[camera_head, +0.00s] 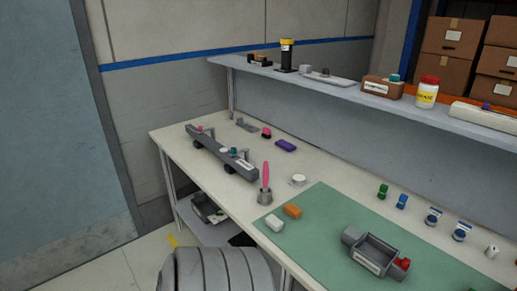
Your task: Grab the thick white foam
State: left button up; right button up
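A small white block (274,223), which looks like the white foam, lies on the left edge of the green mat (318,240). An orange block (292,211) lies close beside it, to its upper right. A longer white slab (485,114) lies on the upper shelf at the far right, cut off by the picture edge. I cannot tell the material of either white piece for sure. Neither of my grippers is in view.
A grey open box (374,256) with a red part stands on the mat. A long grey rail (222,153) lies at the bench's left. Small bottles stand at right.

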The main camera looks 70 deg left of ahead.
aim_at(275, 223)
jog(key=u, duration=2.2)
